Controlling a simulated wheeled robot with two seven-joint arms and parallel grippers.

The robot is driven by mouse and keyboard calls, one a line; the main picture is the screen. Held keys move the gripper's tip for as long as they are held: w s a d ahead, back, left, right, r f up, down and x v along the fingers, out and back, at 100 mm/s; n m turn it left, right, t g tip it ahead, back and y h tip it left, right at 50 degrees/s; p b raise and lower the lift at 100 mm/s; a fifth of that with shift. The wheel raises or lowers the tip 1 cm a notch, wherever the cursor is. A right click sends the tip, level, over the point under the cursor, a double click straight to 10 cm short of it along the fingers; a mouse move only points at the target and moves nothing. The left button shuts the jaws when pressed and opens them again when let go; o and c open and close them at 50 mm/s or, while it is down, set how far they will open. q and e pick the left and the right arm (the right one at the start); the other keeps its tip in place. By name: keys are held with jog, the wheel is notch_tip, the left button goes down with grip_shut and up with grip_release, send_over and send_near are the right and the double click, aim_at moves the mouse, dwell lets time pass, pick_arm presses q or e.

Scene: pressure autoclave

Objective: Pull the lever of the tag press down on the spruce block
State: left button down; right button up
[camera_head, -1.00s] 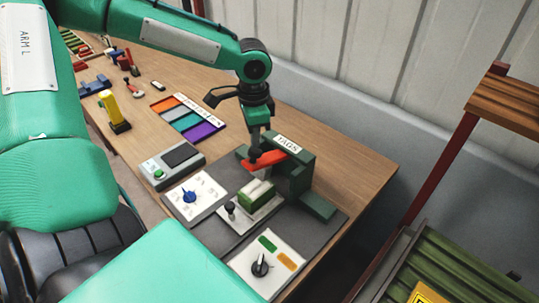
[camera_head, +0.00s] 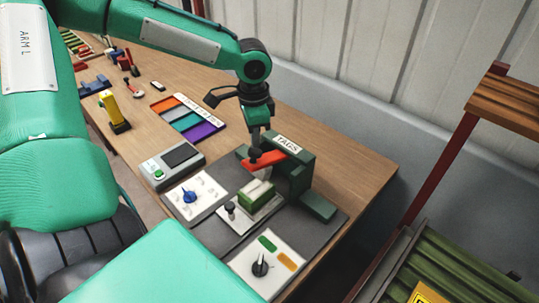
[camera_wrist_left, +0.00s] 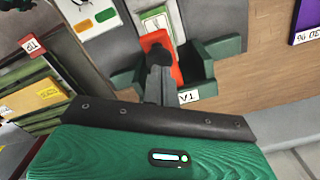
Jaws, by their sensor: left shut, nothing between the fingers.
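The tag press (camera_head: 300,172) is a dark green stand with a white TAGS label, on a grey mat on the bench. Its red lever (camera_head: 272,158) reaches out over the spruce block (camera_head: 262,200), a green block with a pale top, held in a white fixture. My left gripper (camera_head: 254,155) is shut and empty, pointing down, with its tips at the top of the lever. In the left wrist view the shut fingers (camera_wrist_left: 158,60) overlap the lever (camera_wrist_left: 155,38); exact contact is hard to tell. The block (camera_wrist_left: 155,20) shows beyond it. My right gripper is not in view.
Around the press are a panel with a blue knob (camera_head: 189,196), a panel with a black knob (camera_head: 260,265) and a grey device with a green button (camera_head: 170,165). A colored tray (camera_head: 188,118) lies farther back. A rack with green slats (camera_head: 460,260) stands at right.

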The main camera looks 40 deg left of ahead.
aim_at(255, 150)
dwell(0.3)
pick_arm(q)
jog(key=shift+f, duration=0.2)
jog(key=shift+f+b, duration=1.9)
jog(key=shift+f, duration=1.05)
notch_tip(255, 150, up, 9)
jog(key=p, duration=0.9)
jog(key=shift+r, duration=0.15)
